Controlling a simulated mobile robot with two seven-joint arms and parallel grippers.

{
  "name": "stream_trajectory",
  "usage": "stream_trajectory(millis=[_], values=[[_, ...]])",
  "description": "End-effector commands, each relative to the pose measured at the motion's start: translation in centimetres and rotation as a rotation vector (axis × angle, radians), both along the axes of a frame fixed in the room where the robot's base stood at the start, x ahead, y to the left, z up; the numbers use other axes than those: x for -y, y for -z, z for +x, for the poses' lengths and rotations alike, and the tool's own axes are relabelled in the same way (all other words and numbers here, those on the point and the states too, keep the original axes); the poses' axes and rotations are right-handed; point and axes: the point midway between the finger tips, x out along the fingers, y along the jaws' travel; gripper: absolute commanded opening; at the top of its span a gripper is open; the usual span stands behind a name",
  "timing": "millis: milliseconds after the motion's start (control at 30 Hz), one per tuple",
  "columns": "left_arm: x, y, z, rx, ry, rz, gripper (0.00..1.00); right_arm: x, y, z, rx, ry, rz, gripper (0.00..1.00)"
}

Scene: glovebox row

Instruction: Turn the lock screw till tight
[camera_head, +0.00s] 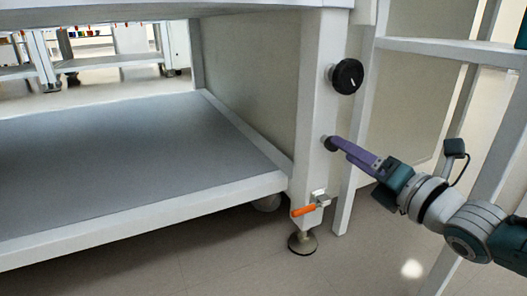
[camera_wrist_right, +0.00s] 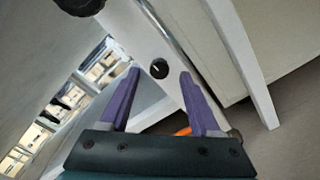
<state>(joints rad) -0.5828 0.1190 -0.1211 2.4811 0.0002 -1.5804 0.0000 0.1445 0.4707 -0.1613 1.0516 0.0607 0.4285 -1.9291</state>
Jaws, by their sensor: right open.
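The small round black knob (camera_head: 328,143), which I take to be the lock screw, sits on the face of the white table leg (camera_head: 309,110). In the right wrist view the small knob (camera_wrist_right: 159,68) shows a short pale mark and lies between the two purple fingertips. My right gripper (camera_head: 340,145) comes in from the right and its fingertips are at the knob. It is open, with a gap on both sides of the knob in the wrist view. Contact cannot be told. My left gripper is not in view.
A larger black knob (camera_head: 346,76) with a white mark sits higher on the leg. An orange-handled lever (camera_head: 304,211) is lower down, above the levelling foot (camera_head: 302,243). A grey lower shelf (camera_head: 120,160) spreads left. A white shelf frame (camera_head: 450,50) stands at right, near my arm.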

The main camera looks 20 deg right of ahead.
Motion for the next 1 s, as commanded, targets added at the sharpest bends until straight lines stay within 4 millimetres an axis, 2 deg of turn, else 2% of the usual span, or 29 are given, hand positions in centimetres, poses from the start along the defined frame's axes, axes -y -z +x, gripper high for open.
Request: stream_trajectory(millis=[33, 200, 500, 1000], values=[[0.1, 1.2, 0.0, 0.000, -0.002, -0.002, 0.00, 0.0, 0.4, 0.8, 0.004, -0.001, -0.001, 0.64], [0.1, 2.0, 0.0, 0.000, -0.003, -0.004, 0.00, -0.2, 0.2, 2.3, 0.000, 0.000, 0.001, 0.64], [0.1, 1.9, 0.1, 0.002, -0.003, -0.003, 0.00, -0.2, 0.0, 2.6, -0.002, 0.001, 0.002, 0.64], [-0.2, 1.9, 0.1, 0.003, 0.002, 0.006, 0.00, -0.2, 0.0, 2.5, -0.001, 0.001, 0.002, 0.07]])
